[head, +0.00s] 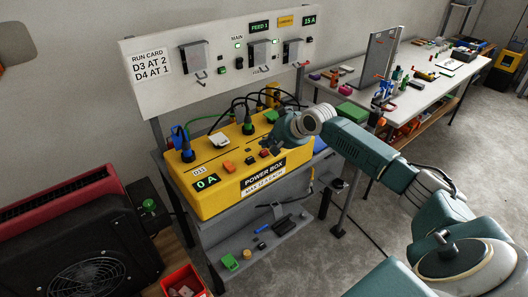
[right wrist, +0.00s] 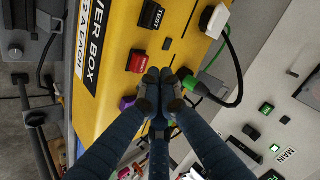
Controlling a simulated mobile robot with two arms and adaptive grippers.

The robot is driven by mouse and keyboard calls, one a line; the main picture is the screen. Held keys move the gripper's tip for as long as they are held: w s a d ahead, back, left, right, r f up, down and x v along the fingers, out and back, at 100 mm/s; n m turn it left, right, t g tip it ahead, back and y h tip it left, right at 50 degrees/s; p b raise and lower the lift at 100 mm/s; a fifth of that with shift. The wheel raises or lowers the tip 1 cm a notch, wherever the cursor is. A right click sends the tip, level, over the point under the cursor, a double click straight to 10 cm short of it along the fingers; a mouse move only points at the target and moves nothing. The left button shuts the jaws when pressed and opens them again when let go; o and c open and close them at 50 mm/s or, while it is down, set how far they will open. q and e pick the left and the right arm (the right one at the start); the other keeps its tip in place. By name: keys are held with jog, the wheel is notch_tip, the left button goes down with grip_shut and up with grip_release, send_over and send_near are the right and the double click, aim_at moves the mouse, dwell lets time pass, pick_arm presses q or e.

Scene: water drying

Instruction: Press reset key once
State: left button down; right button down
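The yellow power box (head: 215,187) stands on a grey stand in the head view. Its front edge carries a row of keys. A red key (head: 264,153), whose small lettering looks like RESET, also shows in the right wrist view (right wrist: 137,62). A black key marked TEST (right wrist: 150,15) sits beside it. My right gripper (head: 277,142) is over the box near the red key. In the right wrist view its fingers (right wrist: 162,80) are drawn together, empty, with the tips just beside the red key. I cannot tell whether they touch the box. My left gripper is out of view.
Plugs and black cables rise from the box top, close to my right gripper. A switch panel (head: 220,40) stands behind. A white table (head: 440,70) with small items is at the right. A black machine with a fan (head: 90,245) is at the lower left.

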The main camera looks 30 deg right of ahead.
aim_at(266, 152)
jog(key=shift+f, duration=0.1)
dwell(0.3)
jog(key=shift+f, duration=0.25)
jog(key=shift+f, duration=0.5)
dwell(0.8)
jog(key=shift+r+p, duration=0.85)
jog(key=shift+p, duration=0.35)
notch_tip(266, 152, up, 5)
jog(key=p, duration=0.5)
